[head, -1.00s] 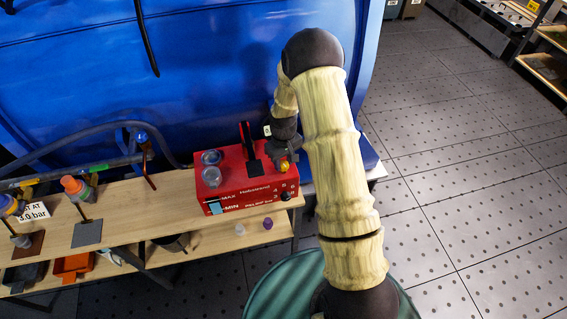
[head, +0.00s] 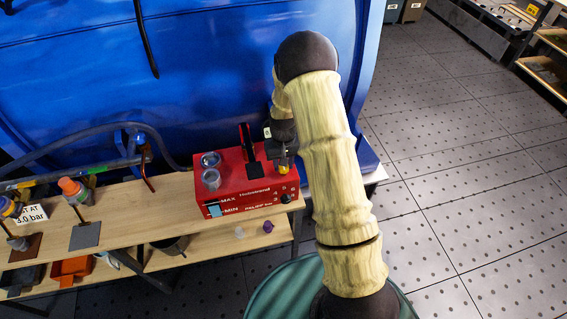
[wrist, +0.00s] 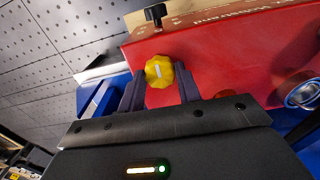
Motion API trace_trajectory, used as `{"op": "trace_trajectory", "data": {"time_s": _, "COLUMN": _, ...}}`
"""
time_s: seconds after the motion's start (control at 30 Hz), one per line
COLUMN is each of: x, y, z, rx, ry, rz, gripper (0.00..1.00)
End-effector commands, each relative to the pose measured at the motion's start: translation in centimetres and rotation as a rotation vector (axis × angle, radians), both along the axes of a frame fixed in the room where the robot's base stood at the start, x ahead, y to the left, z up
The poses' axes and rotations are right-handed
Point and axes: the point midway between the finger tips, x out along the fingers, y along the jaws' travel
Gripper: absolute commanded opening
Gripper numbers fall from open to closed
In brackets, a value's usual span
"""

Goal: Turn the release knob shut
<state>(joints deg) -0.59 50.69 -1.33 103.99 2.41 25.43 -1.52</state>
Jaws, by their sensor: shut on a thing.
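The yellow release knob (wrist: 159,71) sits on the top of the red pump box (head: 232,191). In the wrist view my gripper (wrist: 159,84) has one dark finger on each side of the knob and is shut on it. A pale line marks the knob's face and runs slightly tilted. In the head view the knob (head: 283,169) is mostly hidden under my gripper, and only a bit of yellow shows at the box's right end.
A black dial (head: 286,198) is on the box's front face. A black lever (head: 248,145) and two round caps are on its top. The box stands on a wooden bench (head: 135,220) against a large blue tank (head: 210,75). Perforated floor lies to the right.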

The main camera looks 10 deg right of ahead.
Motion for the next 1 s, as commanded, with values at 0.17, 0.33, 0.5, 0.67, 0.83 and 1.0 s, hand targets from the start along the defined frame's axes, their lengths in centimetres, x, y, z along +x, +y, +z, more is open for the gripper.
{"op": "trace_trajectory", "data": {"time_s": 0.17, "x": 0.3, "y": 0.0, "z": 0.2, "rx": 0.000, "ry": -0.008, "rz": -0.001, "gripper": 0.55}}
{"op": "trace_trajectory", "data": {"time_s": 0.33, "x": 0.2, "y": 0.0, "z": 0.1, "rx": 0.000, "ry": -0.005, "rz": 0.000, "gripper": 0.55}}
{"op": "trace_trajectory", "data": {"time_s": 0.5, "x": 0.1, "y": 0.0, "z": 0.3, "rx": 0.000, "ry": -0.004, "rz": 0.000, "gripper": 0.55}}
{"op": "trace_trajectory", "data": {"time_s": 0.67, "x": 0.2, "y": 0.0, "z": 1.6, "rx": 0.000, "ry": -0.006, "rz": 0.001, "gripper": 0.55}}
{"op": "trace_trajectory", "data": {"time_s": 0.83, "x": 0.2, "y": 0.0, "z": 4.4, "rx": 0.000, "ry": -0.009, "rz": 0.001, "gripper": 0.55}}
{"op": "trace_trajectory", "data": {"time_s": 1.0, "x": 0.2, "y": 0.0, "z": 7.7, "rx": 0.000, "ry": -0.009, "rz": 0.001, "gripper": 0.55}}
